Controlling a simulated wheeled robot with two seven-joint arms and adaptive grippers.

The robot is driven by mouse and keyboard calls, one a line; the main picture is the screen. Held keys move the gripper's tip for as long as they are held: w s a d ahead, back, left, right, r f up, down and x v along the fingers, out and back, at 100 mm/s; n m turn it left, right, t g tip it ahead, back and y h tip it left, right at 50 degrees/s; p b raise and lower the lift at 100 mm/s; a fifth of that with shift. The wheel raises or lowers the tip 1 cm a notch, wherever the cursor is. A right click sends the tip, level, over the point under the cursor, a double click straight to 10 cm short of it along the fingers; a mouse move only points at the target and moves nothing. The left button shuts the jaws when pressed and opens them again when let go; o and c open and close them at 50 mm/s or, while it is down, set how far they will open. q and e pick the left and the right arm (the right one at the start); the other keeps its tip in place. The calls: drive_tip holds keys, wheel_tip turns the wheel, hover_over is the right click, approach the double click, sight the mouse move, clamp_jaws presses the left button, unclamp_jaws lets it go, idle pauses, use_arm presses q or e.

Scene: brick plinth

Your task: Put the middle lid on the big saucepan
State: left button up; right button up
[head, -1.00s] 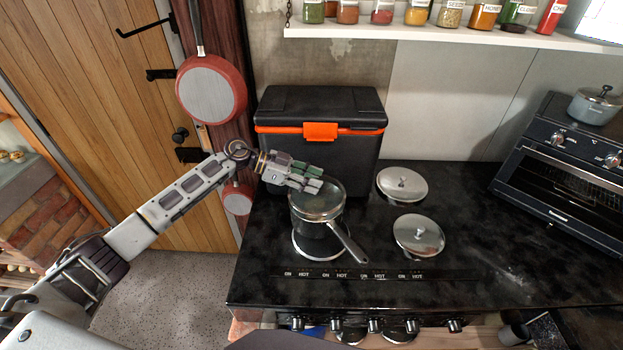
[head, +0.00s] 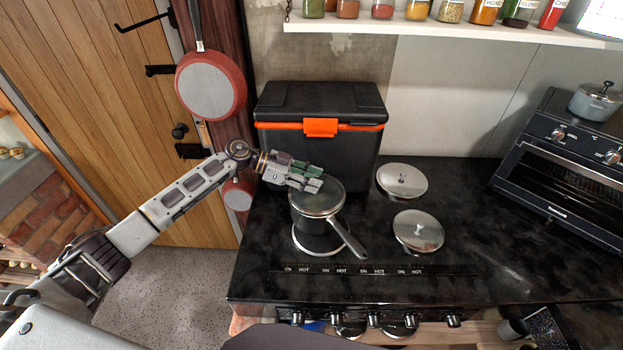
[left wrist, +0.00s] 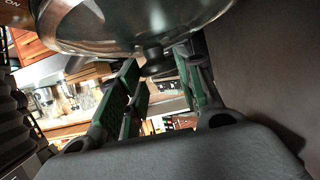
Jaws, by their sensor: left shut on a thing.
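The big saucepan (head: 310,226) stands on the stove's left front ring, its handle pointing toward the lower right. A shiny metal lid (head: 322,203) is over its mouth; whether it rests fully on the rim I cannot tell. My left gripper (head: 314,179) is above the lid's far side, shut on its knob. In the left wrist view the lid (left wrist: 125,25) fills the top, with the dark knob (left wrist: 154,60) between the green finger pads. My right gripper is not in view.
Two other metal lids lie on the stove top, one behind (head: 402,182) and one in front (head: 418,232). A black box with an orange latch (head: 320,128) stands close behind the saucepan. A small oven (head: 565,185) is at right.

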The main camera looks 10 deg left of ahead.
use_arm(q)
drive_tip(key=shift+f, duration=0.55)
idle(0.7)
drive_tip(key=o, duration=1.3)
drive_tip(key=shift+a, duration=0.1)
drive_tip(key=v, duration=1.2)
idle(0.4)
